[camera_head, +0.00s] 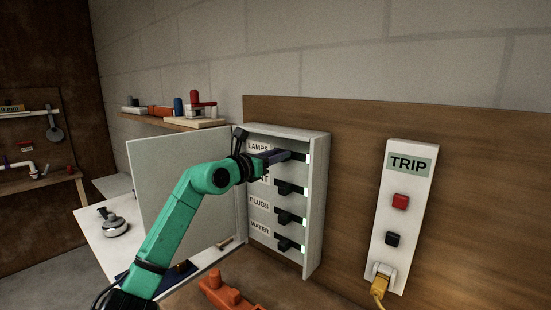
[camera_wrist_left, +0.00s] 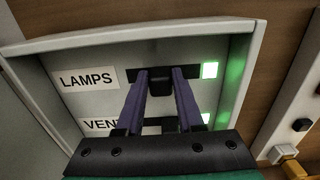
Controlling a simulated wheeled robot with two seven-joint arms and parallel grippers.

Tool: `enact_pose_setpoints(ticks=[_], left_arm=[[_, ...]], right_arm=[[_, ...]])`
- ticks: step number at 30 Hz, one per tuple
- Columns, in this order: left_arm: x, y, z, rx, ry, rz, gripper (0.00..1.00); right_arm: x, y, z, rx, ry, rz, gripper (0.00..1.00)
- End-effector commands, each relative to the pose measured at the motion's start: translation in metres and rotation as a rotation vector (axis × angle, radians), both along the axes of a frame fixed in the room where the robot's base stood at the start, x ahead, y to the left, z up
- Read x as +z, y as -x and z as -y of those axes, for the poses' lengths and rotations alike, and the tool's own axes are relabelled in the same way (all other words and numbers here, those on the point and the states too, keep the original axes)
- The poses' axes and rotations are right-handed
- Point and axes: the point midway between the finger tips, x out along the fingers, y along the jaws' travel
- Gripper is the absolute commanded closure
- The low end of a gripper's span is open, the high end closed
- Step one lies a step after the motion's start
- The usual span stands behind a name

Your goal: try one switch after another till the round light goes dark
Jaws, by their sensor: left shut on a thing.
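An open grey switch box (camera_head: 321,200) hangs on the wooden board. It holds a column of black switches, with labels reading LAMPS, one partly hidden, PLUGS and WATER. My left gripper (camera_head: 284,156) is at the top switch. In the left wrist view its two purple fingers (camera_wrist_left: 161,76) are shut on the black handle of the LAMPS switch (camera_wrist_left: 161,87). A square green light (camera_wrist_left: 209,70) glows right of that switch. Lower switches are the PLUGS switch (camera_head: 287,218) and WATER switch (camera_head: 287,243). I make out no round light for certain. My right gripper is not in view.
The box door (camera_head: 180,165) stands open to the left, behind my left arm. A TRIP panel (camera_head: 399,225) with a red and a black button and a yellow plug (camera_head: 379,286) is at the right. An orange object (camera_head: 228,291) lies low in front.

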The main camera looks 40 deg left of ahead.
Motion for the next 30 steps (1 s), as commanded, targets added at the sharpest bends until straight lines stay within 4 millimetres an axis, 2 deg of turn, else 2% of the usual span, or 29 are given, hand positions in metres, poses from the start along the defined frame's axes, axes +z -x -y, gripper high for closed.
enact_pose_setpoints(ticks=[5,8,9,11,12,23,26,30], left_arm=[[-0.002,0.0,0.003,-0.008,-0.001,-0.007,1.0],[-0.002,-0.001,0.003,-0.008,-0.001,-0.008,1.0],[-0.003,-0.001,0.003,-0.007,0.0,-0.008,0.59],[-0.003,-0.001,0.003,-0.006,-0.001,-0.008,0.36],[-0.003,-0.001,0.002,-0.006,-0.001,-0.008,0.32],[-0.005,0.004,0.001,-0.002,-0.002,-0.007,0.32],[-0.009,0.016,0.001,-0.001,-0.004,-0.007,0.32],[-0.013,0.049,0.003,-0.003,-0.005,-0.005,0.32]], right_arm=[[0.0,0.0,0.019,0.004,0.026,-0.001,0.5],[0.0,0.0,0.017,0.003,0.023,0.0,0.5],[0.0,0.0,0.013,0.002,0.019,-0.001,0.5],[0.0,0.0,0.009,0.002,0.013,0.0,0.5],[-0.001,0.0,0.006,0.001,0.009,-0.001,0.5],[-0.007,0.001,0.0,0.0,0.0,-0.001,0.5],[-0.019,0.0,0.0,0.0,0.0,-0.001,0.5],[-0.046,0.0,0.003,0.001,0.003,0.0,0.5]])
